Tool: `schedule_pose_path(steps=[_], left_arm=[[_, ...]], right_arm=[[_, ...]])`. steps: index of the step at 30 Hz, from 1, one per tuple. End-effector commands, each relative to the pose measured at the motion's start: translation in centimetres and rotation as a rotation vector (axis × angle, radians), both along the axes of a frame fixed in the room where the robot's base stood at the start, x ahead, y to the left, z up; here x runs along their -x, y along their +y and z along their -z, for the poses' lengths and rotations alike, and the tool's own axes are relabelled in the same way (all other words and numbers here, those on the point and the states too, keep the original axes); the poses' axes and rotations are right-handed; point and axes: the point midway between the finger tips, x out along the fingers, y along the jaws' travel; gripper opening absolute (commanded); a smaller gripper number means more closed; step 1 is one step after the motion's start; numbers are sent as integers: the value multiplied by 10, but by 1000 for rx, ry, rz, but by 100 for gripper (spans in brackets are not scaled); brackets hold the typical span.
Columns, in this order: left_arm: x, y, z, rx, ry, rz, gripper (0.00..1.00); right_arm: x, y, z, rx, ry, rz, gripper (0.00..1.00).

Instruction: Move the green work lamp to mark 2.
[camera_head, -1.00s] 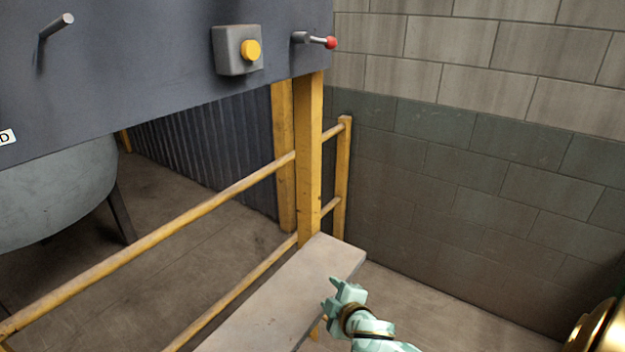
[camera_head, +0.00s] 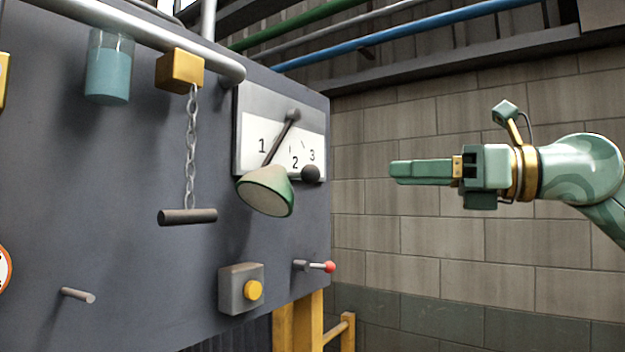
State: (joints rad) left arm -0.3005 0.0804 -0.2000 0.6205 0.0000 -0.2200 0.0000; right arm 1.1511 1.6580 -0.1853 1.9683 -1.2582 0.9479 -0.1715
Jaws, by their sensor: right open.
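The green work lamp (camera_head: 266,192) hangs at the end of a dark arm that slants down-left from a pivot on a white plate (camera_head: 244,128). The plate carries marks 1, 2 and 3. The arm passes between mark 1 (camera_head: 262,146) and mark 2 (camera_head: 295,162), close beside mark 1. A black ball knob (camera_head: 310,174) shows just right of the lamp, below mark 3. My right gripper (camera_head: 396,172) is open and empty, pointing left, to the right of the plate and clear of the lamp in the picture. My left gripper is out of view.
On the dark panel (camera_head: 130,190) are a chain with a bar handle (camera_head: 187,216), a yellow button box (camera_head: 240,290), a red-tipped lever (camera_head: 328,267) and a peg (camera_head: 78,295). Pipes run overhead. A block wall (camera_head: 440,240) stands behind my right gripper.

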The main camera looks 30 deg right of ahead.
Motion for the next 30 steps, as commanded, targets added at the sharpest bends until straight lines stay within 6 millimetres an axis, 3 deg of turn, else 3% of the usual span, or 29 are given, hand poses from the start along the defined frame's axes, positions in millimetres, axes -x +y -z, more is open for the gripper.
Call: schedule_pose_path(steps=[2, 5, 18, 24, 30], left_arm=[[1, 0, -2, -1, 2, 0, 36], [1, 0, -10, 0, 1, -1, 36], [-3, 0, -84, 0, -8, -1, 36], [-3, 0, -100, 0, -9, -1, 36], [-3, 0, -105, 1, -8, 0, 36]], right_arm=[[9, -4, -5, 33, -1, 34, 48], [5, -2, -7, 42, 3, 43, 48], [-81, 55, -13, 35, 0, 32, 48], [-113, 72, -9, 34, 0, 37, 48], [-125, 80, -6, 35, 1, 39, 48]])
